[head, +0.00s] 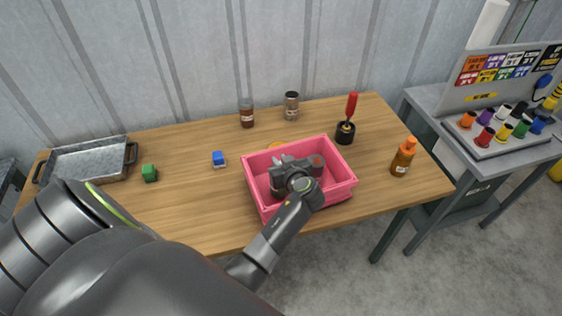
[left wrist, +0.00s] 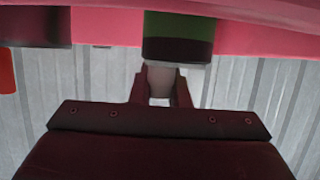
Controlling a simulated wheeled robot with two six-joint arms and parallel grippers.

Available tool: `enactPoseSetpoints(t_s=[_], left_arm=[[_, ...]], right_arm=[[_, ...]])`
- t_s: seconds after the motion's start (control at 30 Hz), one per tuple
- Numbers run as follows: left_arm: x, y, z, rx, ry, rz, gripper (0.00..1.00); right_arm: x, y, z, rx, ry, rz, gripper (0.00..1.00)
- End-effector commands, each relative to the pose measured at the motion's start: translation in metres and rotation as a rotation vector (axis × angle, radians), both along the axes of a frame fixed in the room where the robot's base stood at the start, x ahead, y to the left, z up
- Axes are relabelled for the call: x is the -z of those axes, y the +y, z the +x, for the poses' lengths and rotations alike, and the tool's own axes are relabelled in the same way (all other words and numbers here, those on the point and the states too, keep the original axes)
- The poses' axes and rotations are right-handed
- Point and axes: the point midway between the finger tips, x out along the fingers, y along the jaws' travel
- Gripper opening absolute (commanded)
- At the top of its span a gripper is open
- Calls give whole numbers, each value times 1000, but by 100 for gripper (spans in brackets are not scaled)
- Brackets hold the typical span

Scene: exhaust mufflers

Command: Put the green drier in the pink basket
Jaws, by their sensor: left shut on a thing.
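The pink basket (head: 262,209) stands on the wooden table, near its front edge. My left gripper (head: 290,170) is down at the basket, over its inside, and hides part of the contents. In the left wrist view, my left gripper (left wrist: 160,88) is shut on the pale neck of the green drier (left wrist: 180,27), a green cylinder with a dark band. The pink basket wall (left wrist: 258,38) shows close behind the drier. I cannot tell whether the drier touches the basket floor. My right gripper is not in view.
Two jars (head: 291,106) stand behind the basket. A red-handled item (head: 346,127) and an orange bottle (head: 403,157) are to the right. Another dark cylinder (left wrist: 35,27) is near the drier.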

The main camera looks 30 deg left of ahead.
Motion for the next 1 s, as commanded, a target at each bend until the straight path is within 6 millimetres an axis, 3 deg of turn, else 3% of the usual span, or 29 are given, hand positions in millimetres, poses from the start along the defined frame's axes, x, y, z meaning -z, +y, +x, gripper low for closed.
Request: enactPoseSetpoints(t_s=[0.47, 0.5, 0.63, 1.0], left_arm=[[12, 0, 0, 0, -1, 1, 0], [11, 0, 0, 0, 0, 0, 18], [11, 0, 0, 0, 0, 0, 35], [8, 0, 0, 0, 0, 0, 37]], right_arm=[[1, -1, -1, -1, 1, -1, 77], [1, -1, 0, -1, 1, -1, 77], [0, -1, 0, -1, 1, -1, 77], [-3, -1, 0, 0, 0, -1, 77]])
